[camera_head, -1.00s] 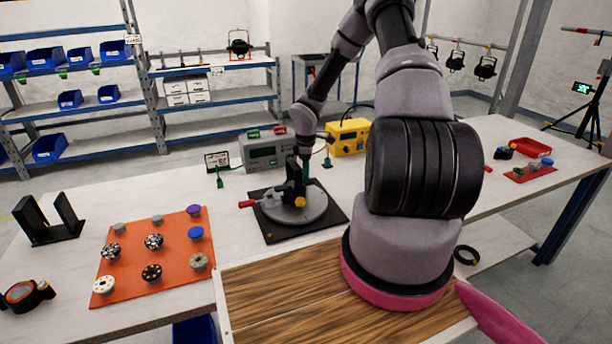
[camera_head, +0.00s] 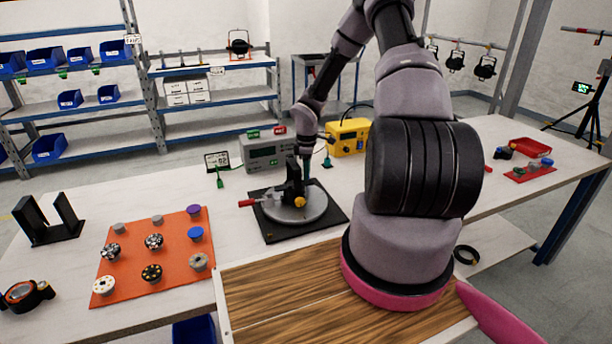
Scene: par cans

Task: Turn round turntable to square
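The round grey turntable (camera_head: 312,211) sits on a black square base (camera_head: 272,232) in the middle of the workbench. A black upright fixture with a yellow knob (camera_head: 299,202) stands on the disc. A red-tipped handle (camera_head: 247,203) sticks out at the disc's left side. My gripper (camera_head: 306,178) points down at the back right of the black fixture, over the disc. Its fingers are small and partly hidden by the fixture, so I cannot tell whether they touch it or are open or shut.
An orange mat (camera_head: 130,271) with several small round parts lies to the left, near a black bracket (camera_head: 50,220). A grey instrument (camera_head: 268,151) and a yellow instrument (camera_head: 348,136) stand behind the turntable. A red tray (camera_head: 530,147) is at the far right.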

